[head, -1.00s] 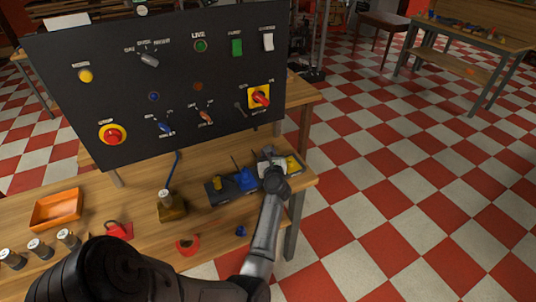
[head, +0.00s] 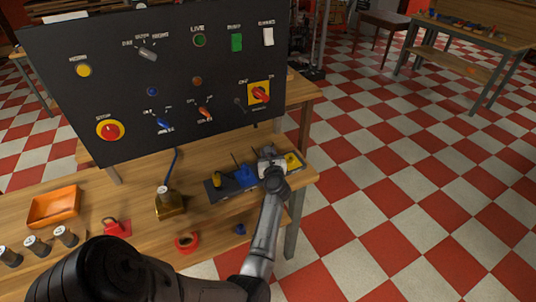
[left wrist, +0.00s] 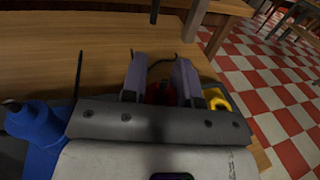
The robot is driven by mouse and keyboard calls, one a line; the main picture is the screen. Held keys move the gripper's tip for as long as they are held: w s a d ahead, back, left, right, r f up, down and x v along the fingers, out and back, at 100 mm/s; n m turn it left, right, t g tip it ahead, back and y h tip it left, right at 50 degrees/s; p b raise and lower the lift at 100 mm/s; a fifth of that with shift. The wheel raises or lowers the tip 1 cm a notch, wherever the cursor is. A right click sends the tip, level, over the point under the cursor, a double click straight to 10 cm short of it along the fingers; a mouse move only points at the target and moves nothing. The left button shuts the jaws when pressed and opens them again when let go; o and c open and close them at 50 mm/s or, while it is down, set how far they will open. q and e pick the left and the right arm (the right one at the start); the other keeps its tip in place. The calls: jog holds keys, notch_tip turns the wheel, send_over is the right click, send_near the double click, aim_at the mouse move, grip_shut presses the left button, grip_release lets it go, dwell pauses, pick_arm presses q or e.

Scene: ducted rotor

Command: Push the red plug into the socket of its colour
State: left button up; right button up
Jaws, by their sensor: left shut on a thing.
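My left gripper (head: 268,156) is at the right end of a row of coloured sockets on the bench, seen from above and behind. In the left wrist view its two grey fingers (left wrist: 160,76) are closed around a red thing, which I take for the red plug (left wrist: 159,93). Most of the plug is hidden by the gripper body. The red socket is hidden, so I cannot tell whether the plug is in it. A blue connector (head: 245,176) stands left of the gripper, and a yellow part (head: 293,161) lies right of it. My right gripper is not in view.
A black control panel (head: 180,70) rises behind the row. A yellow plug (head: 217,180) sits at the row's left end.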

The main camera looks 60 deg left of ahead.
pick_arm(q)
jog(key=shift+f, duration=0.4)
jog(key=o, duration=1)
jog(key=shift+r, duration=0.1)
jog(key=shift+d, duration=0.1)
